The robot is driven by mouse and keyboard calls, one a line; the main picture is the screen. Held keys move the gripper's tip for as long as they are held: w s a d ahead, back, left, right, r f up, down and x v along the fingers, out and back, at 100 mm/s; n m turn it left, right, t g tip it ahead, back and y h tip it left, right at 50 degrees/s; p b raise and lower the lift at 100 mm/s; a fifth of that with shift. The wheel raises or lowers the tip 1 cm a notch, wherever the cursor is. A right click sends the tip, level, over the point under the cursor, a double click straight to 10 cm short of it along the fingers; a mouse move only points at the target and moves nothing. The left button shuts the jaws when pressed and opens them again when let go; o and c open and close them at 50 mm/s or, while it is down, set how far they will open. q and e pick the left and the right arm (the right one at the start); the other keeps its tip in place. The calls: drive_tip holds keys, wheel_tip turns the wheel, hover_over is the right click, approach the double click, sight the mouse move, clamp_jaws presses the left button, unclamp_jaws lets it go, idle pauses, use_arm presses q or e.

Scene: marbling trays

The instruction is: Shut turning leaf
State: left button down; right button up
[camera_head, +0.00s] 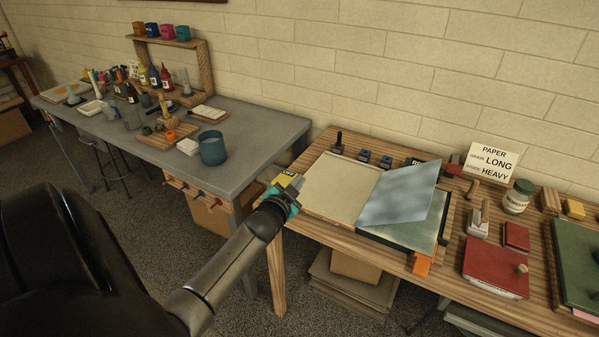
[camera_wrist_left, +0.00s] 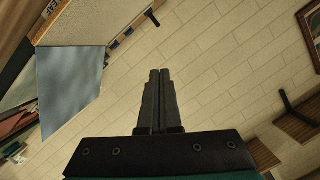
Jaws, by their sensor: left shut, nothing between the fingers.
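The turning leaf (camera_head: 400,196) is a blue-grey sheet standing tilted up from its hinge side, over a shallow dark-edged tray (camera_head: 432,246) on the wooden table. A cream panel (camera_head: 340,186) lies to the left of the leaf. In the left wrist view the leaf (camera_wrist_left: 70,85) is at the left, beside the cream panel (camera_wrist_left: 90,22). My left gripper (camera_head: 287,184) is shut and empty, at the left front edge of the cream panel, away from the leaf. It also shows shut in the left wrist view (camera_wrist_left: 159,76). My right gripper is not in view.
An orange tab (camera_head: 421,264) sticks out at the tray's front. Small dark blocks (camera_head: 364,156) stand behind the panel. A paper sign (camera_head: 490,162), a jar (camera_head: 518,196) and a red block (camera_head: 496,267) stand to the right. A grey table (camera_head: 262,130) with bottles is at the left.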

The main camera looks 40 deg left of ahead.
use_arm(q)
drive_tip(key=a+f+n+h+b, duration=0.1)
drive_tip(key=a+f+n+b, duration=0.1)
drive_tip(key=f+b, duration=0.1)
drive_tip(key=s+a+f+n+b, duration=0.1)
drive_tip(key=a+f+n+b, duration=0.1)
drive_tip(key=f, duration=0.4)
drive_tip(key=a+f+n+h+b, duration=0.1)
drive_tip(key=a+f+n+b, duration=0.1)
drive_tip(key=a+f+b, duration=0.1)
drive_tip(key=shift+s+a+f+h+b, duration=0.2)
drive_tip(key=shift+s+f+h+b, duration=0.15)
drive_tip(key=shift+f+b, duration=0.6)
drive_tip(key=shift+s+a+f+b, duration=0.1)
drive_tip(key=shift+a+f+b, duration=0.05)
drive_tip(key=shift+f+b, duration=1.05)
drive_tip(key=shift+r, duration=0.2)
